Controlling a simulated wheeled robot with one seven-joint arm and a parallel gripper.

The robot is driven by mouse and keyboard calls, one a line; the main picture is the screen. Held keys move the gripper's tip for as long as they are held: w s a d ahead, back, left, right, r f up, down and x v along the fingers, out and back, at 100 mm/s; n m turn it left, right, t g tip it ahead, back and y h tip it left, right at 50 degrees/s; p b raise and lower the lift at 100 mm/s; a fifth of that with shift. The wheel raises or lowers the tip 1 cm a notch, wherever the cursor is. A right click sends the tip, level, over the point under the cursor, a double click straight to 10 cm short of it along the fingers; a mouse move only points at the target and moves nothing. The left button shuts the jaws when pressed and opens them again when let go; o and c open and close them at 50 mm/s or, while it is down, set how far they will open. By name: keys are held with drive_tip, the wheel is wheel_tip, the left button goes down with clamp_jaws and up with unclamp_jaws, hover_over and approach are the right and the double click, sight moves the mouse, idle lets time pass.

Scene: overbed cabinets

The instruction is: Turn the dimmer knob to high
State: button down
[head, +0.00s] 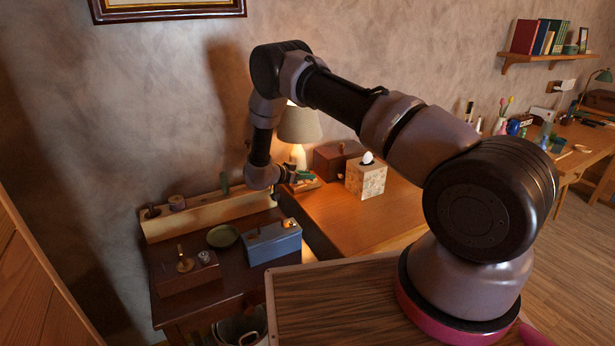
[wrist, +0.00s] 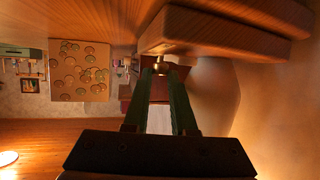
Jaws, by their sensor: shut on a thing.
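The dimmer knob (wrist: 161,67) is a small brass knob on the edge of a stepped wooden base (wrist: 225,35) in the wrist view. My gripper (wrist: 161,76) has its two green fingers on either side of the knob, shut on it. In the head view my gripper (head: 303,176) reaches down beside the lit table lamp (head: 299,127), at its wooden base (head: 307,186). The knob is too small and covered to make out in the head view. Its turn setting cannot be read in either view.
A patterned tissue box (head: 366,180) stands on the desk right of my gripper, with a reddish-brown box (head: 338,156) behind. A dark side table (head: 223,281) at left holds a blue box (head: 272,243) and a green dish (head: 222,236). The desk front (head: 345,228) is clear.

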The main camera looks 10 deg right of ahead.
drive_tip(key=shift+a, duration=0.1)
idle(0.5)
drive_tip(key=c, duration=0.7)
unclamp_jaws()
